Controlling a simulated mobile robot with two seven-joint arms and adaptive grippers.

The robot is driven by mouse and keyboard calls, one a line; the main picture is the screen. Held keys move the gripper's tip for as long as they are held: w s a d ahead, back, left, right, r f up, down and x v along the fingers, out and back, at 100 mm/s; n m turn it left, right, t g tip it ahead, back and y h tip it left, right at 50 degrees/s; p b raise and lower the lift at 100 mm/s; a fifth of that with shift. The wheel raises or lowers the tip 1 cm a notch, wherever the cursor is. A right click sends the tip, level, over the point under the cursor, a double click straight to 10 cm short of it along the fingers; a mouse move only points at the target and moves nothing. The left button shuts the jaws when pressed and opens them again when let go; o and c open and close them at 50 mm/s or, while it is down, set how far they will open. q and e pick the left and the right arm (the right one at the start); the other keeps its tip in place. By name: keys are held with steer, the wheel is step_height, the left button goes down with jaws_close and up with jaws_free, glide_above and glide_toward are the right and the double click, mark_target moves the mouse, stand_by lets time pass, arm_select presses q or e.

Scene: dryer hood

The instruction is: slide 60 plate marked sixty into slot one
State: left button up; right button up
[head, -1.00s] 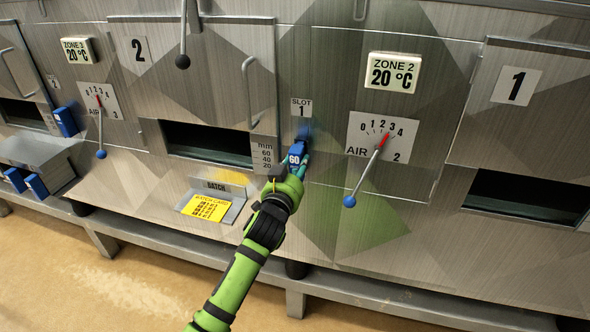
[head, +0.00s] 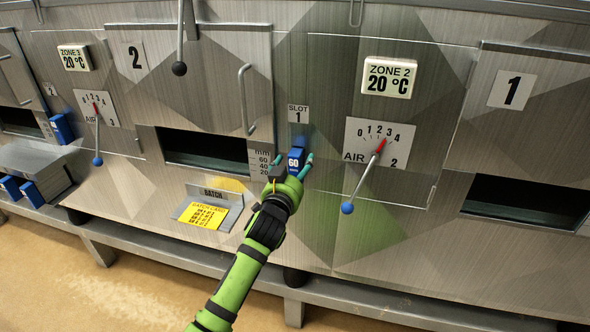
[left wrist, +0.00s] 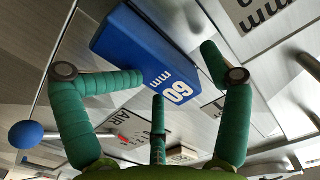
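The blue plate marked 60 (head: 296,155) stands upright at the front panel, right below the SLOT 1 label (head: 298,114). Its numbered end sticks out toward me; how deep its far end sits in the slot is hidden. My left gripper (head: 292,164) is open, with fingers spread on both sides of the plate. In the left wrist view the plate (left wrist: 140,40) lies just beyond the parted green fingers (left wrist: 173,62), its "60 mm" end facing the palm. My right gripper is not in view.
A blue-knobbed air lever (head: 348,208) hangs to the right of the slot. A batch card holder (head: 232,213) is at lower left. A blue plate (head: 61,129) sits at slot 2, and blue plates (head: 32,192) lie in a rack at far left.

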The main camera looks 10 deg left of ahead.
arm_select(q)
steer(key=shift+f, duration=0.2)
steer(key=shift+s, duration=0.45)
steer(key=s, duration=1.1)
steer(key=shift+a+r, duration=0.2)
steer(key=shift+r, duration=0.1)
